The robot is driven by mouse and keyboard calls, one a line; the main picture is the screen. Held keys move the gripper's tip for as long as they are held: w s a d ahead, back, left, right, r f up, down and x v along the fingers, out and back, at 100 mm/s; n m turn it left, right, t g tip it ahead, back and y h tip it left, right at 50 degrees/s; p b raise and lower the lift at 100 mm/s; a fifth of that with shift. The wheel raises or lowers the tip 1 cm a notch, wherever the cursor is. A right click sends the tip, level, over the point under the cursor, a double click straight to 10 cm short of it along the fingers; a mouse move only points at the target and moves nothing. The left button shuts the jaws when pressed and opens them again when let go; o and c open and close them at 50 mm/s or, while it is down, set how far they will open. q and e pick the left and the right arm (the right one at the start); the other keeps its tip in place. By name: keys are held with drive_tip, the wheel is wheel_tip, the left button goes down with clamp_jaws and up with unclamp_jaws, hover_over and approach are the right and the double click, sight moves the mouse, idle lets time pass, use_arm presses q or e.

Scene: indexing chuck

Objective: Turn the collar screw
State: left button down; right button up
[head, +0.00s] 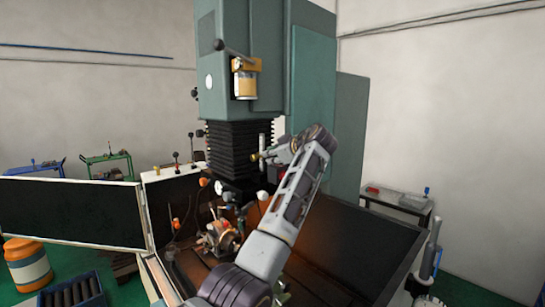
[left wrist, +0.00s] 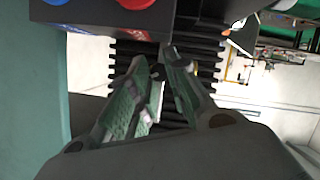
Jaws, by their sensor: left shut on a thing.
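The green milling machine (head: 240,90) stands in the middle of the head view, with black bellows (head: 232,150) below its head. My left gripper (head: 265,157) is at the right side of the bellows, at a small brass-coloured knob (head: 254,157) by a vertical rod; I take this knob for the collar screw. In the left wrist view the two fingers (left wrist: 163,68) are close together in front of the bellows (left wrist: 125,72). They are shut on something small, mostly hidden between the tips. The chuck (head: 218,238) sits low on the machine bed. My right gripper is not in view.
Red and blue buttons (left wrist: 138,4) on a dark panel are close to the fingertips. Black splash guards (head: 75,210) border the bed. An orange and white drum (head: 27,265) and a blue crate (head: 73,296) stand left. A small table (head: 398,202) is right.

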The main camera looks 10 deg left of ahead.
use_arm(q)
drive_tip(key=shift+r, duration=0.1)
drive_tip(key=shift+w+d+m+g+y, duration=0.15)
drive_tip(key=shift+m+g+y, duration=0.5)
drive_tip(key=shift+m, duration=0.65)
drive_tip(key=shift+m+g, duration=0.45)
drive_tip(key=shift+m, duration=0.15)
drive_tip(key=shift+w+m, duration=0.1)
drive_tip(key=shift+m, duration=0.3)
drive_tip(key=c, duration=1.3)
unclamp_jaws()
drive_tip(key=shift+d, duration=0.1)
drive_tip(key=shift+c, duration=0.2)
drive_tip(key=shift+y, duration=0.25)
drive_tip(key=shift+v, duration=5.45)
